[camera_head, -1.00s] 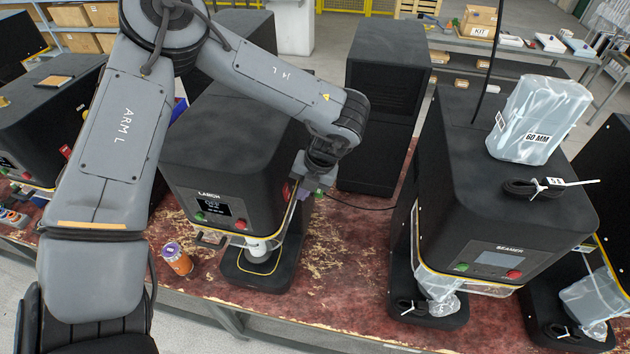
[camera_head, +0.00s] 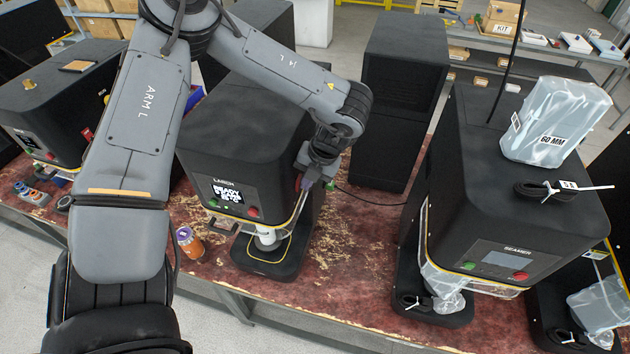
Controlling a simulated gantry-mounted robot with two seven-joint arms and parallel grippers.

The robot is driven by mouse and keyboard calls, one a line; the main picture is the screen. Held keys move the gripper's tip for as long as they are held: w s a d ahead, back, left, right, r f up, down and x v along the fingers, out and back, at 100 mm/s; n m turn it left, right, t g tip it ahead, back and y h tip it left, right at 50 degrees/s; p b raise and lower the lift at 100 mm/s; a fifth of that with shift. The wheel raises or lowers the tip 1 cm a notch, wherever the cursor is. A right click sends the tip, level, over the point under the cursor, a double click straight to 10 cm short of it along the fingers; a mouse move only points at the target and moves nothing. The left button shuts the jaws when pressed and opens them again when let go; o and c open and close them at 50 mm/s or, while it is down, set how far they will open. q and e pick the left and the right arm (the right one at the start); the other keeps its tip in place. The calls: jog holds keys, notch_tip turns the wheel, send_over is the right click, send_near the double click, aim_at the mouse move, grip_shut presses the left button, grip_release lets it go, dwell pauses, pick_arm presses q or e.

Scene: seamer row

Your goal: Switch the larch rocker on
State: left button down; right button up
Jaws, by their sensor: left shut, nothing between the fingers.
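The larch seamer (camera_head: 240,130) is a black machine left of centre, labelled LARCH. Its lit screen (camera_head: 228,193) reads READY, with a green button and a red button below. My left gripper (camera_head: 305,186) is at the machine's right side, low near the front edge, fingers pointing down and close to the side wall. It is shut with nothing visible in it. The rocker itself cannot be made out; the gripper and the side's angle hide that spot. I cannot tell whether the fingers touch it. My right gripper is not in view.
An orange jar (camera_head: 189,242) stands on the worn red bench (camera_head: 340,270) left of the larch seamer's base. Another seamer (camera_head: 510,200), with a bagged block (camera_head: 556,120) on top, stands right. A black cabinet (camera_head: 403,100) stands behind. Bench between the seamers is mostly clear.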

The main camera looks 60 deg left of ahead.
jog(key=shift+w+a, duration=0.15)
pick_arm(q)
jog(key=shift+r, duration=0.2)
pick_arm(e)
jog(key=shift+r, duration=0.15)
pick_arm(q)
jog(key=shift+r+p, duration=0.4)
jog(key=shift+r, duration=0.2)
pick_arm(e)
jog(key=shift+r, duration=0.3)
pick_arm(q)
jog(key=w+d+r+b, duration=0.2)
jog(key=w+d+r, duration=0.2)
jog(key=r, duration=0.6)
jog(key=shift+w+d, duration=0.4)
jog(key=shift+w, duration=0.25)
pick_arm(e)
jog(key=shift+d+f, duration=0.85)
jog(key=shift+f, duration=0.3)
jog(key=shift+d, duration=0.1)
